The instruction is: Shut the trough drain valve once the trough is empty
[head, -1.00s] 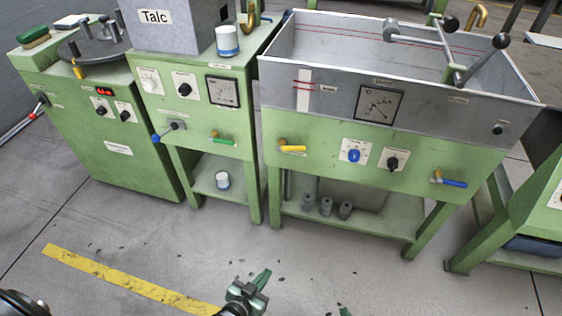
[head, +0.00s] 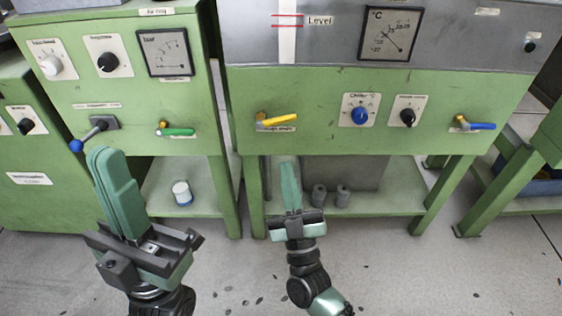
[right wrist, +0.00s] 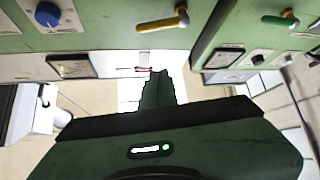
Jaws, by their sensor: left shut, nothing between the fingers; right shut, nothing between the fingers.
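The trough drain valve has a yellow lever on a brass body (head: 278,119) and sits on the green front panel under the grey trough (head: 345,45). Its lever points right, nearly level. It also shows in the right wrist view as a yellow lever (right wrist: 160,22) at the top. My right gripper (head: 288,164) is shut and empty, below the valve and apart from it. My left gripper (head: 105,152) is shut and empty, in front of the left cabinet near the blue-ball lever (head: 88,140). The trough's inside is out of view now, so its level cannot be seen.
A green-handled valve (head: 176,131) is on the left cabinet, and a blue-handled valve (head: 474,125) at the right of the trough panel. A blue knob (head: 360,115) and black knob (head: 407,117) lie between.

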